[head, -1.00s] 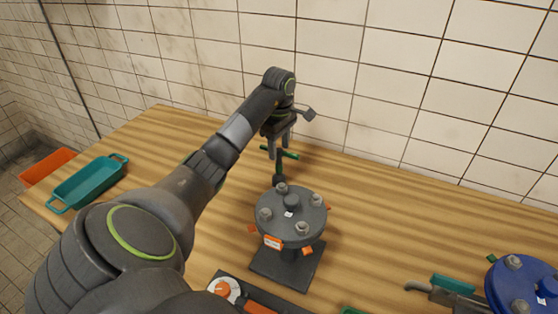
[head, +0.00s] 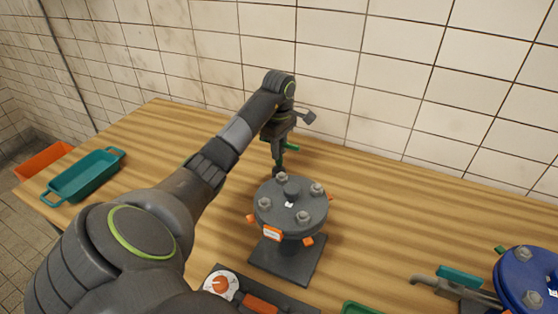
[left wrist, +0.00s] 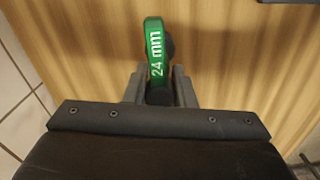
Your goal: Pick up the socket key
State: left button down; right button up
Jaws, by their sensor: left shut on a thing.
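The socket key has a green handle marked "24 mm" (left wrist: 155,50) in the left wrist view. In the head view the green handle (head: 291,147) shows beside the fingers, behind the grey bolted flange. My left gripper (head: 279,152) points down there and is shut on the key. In the left wrist view the fingers of the left gripper (left wrist: 160,86) stand on either side of the green handle. The key's lower part is mostly hidden by the fingers and flange. My right gripper is not in view.
The grey flange (head: 292,208) on its stand is close in front of the key. A teal tray (head: 85,177) and an orange bin (head: 43,160) are at left. A blue flange (head: 528,282) is at right. The tiled wall (head: 400,70) rises behind the table.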

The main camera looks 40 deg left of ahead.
pick_arm(q)
jog(key=shift+r, duration=0.1)
jog(key=shift+r+p, duration=0.5)
notch_tip(320, 180, up, 9)
jog(key=p, duration=0.8)
jog(key=shift+f, duration=0.1)
dwell(0.9)
